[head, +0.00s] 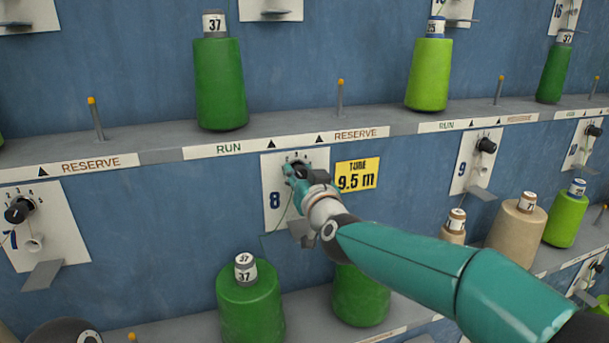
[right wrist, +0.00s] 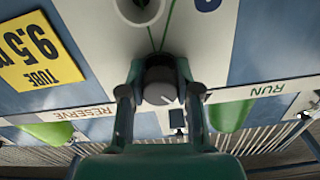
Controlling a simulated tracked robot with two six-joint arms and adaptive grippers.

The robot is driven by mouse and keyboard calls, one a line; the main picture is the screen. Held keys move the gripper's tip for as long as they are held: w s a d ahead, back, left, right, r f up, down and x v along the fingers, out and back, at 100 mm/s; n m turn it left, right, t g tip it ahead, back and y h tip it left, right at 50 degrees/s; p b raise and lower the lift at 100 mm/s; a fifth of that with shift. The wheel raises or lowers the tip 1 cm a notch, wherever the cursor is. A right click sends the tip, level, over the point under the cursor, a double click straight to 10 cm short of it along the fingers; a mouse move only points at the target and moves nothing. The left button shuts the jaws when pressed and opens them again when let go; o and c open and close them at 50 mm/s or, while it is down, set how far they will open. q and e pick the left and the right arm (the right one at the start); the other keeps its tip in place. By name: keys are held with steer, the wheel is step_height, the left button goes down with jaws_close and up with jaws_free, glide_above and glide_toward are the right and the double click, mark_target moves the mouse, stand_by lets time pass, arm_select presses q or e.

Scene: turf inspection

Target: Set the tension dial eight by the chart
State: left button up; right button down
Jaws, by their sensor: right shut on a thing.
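The tension dial of plate eight (right wrist: 160,82) is a dark round knob with a pale pointer mark, seen between the fingers in the right wrist view. My right gripper (head: 293,170) is shut on this dial, and its fingers also show in the right wrist view (right wrist: 160,92). The white plate marked 8 (head: 273,208) is on the blue wall; its dial scale is mostly hidden by my gripper. A yellow tag (head: 357,174) beside it reads "TUBE 9.5 m". No chart is clearly in view. My left gripper is not in view.
A shelf with a RUN and RESERVE strip (head: 230,148) runs just above the plate. Green yarn cones (head: 219,85) and thin pegs (head: 340,98) stand on it. Dials 7 (head: 19,210) and 9 (head: 485,145) are on either side. Another green cone (head: 250,303) stands below.

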steer(key=m+b, duration=0.2)
steer(key=m, duration=0.1)
steer(key=shift+w+d+r+m, duration=0.1)
steer(key=shift+d+r+m, duration=0.1)
steer(key=shift+m, duration=0.1)
steer(key=shift+d+r+m+b, duration=0.1)
steer(key=shift+m+b, duration=0.7)
steer(key=shift+m, duration=1.1)
steer(key=c, duration=1.3)
jaws_free()
steer(key=o, duration=0.5)
steer(key=shift+w, duration=0.15)
steer(key=shift+f, duration=0.2)
